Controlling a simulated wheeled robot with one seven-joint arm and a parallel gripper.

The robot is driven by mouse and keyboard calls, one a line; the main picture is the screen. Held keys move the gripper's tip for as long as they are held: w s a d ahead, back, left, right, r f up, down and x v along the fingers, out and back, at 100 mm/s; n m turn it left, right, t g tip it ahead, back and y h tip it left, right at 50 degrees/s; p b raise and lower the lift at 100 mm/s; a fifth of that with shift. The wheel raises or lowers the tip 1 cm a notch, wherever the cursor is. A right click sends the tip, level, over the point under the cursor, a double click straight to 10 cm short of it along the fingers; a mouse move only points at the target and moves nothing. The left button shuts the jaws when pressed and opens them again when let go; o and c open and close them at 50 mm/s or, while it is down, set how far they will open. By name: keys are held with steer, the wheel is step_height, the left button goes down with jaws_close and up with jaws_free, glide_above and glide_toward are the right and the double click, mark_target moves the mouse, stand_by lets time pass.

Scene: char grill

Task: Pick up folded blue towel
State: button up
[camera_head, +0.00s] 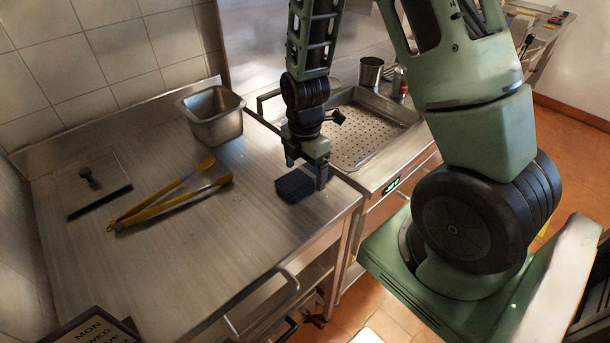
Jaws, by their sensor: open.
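The folded blue towel (294,187) is a small dark blue pad lying flat on the steel counter, near its right front corner. My gripper (306,177) points down right at the towel, with its fingers open. One finger stands in front of the towel's right part and hides some of it. I cannot tell whether the fingers touch the towel or whether it lies between them.
Yellow-handled tongs (172,200) lie on the steel counter (200,262) to the left. A flat press with a knob (98,186) lies further left. A steel pan (212,117) stands at the back. A perforated tray (362,133) is to the right.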

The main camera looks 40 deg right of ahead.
mark_target(305, 174)
steer(key=shift+f, duration=0.7)
steer(key=c, duration=1.2)
steer(key=shift+o, duration=0.2)
step_height(305, 174, up, 10)
steer(key=shift+b, duration=0.45)
